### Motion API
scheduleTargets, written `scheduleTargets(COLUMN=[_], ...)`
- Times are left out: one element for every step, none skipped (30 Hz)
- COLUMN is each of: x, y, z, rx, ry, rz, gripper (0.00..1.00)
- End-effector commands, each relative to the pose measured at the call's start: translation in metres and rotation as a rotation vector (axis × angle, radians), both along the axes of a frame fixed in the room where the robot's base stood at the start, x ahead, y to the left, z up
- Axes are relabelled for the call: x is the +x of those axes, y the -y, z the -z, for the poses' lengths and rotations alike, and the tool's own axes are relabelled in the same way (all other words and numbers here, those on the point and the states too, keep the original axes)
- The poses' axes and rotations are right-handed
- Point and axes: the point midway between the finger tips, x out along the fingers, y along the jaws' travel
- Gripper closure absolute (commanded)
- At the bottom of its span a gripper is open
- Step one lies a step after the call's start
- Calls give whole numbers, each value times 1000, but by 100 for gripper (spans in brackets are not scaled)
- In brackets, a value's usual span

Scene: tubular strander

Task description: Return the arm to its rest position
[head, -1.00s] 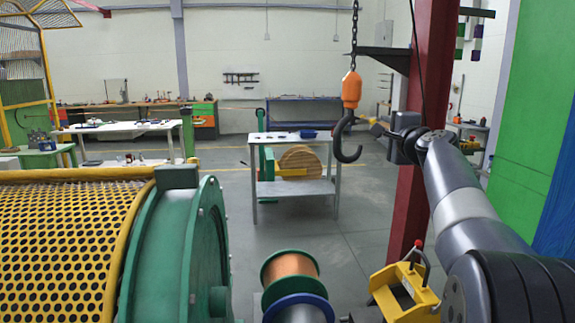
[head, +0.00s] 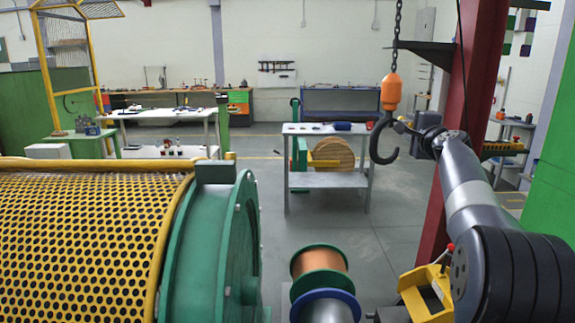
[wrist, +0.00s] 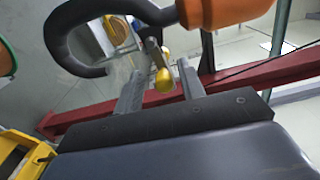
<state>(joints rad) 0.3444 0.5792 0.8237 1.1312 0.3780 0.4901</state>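My arm is stretched out forward on the right of the head view, with my gripper (head: 406,128) beside the black crane hook (head: 383,146). In the wrist view my gripper (wrist: 160,68) has its two grey fingers apart. A yellow-ended part (wrist: 163,80) shows between them, with what looks like a gap on each side; I cannot tell if it touches a finger.
A red steel column (head: 462,110) stands close behind my arm. The green machine housing with a yellow perforated guard (head: 80,240) fills the left. A copper-wound spool (head: 319,264) and a yellow bracket (head: 428,290) are low in front.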

Motion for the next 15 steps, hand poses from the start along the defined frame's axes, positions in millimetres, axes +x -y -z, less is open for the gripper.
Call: scheduleTargets(x=[0, 0, 0, -1, -1, -3, -5, -7, -10, -13, -17, -22, -26, -30, -37], y=[0, 0, 0, 0, 0, 0, 0, 0, 0, 0, 0, 0, 0, 0, 0], z=[0, 0, 0, 0, 0, 1, 1, 2, 2, 1, 2, 2, 2, 2, 2], rx=[0, 0, 0, 0, -1, -3, -4, -7, -10, -10, -10, -9, -10, -9, -10], ry=[0, 0, 0, 0, 0, 0, 0, -1, 0, 1, 1, 0, 2, 1, 2], rz=[0, 0, 0, 0, 0, 0, 0, 0, 0, 0, 0, 1, 1, 1, 1], gripper=[62, 62, 62, 62, 62, 62, 62, 62, 62, 62, 62, 62, 62, 62, 62])
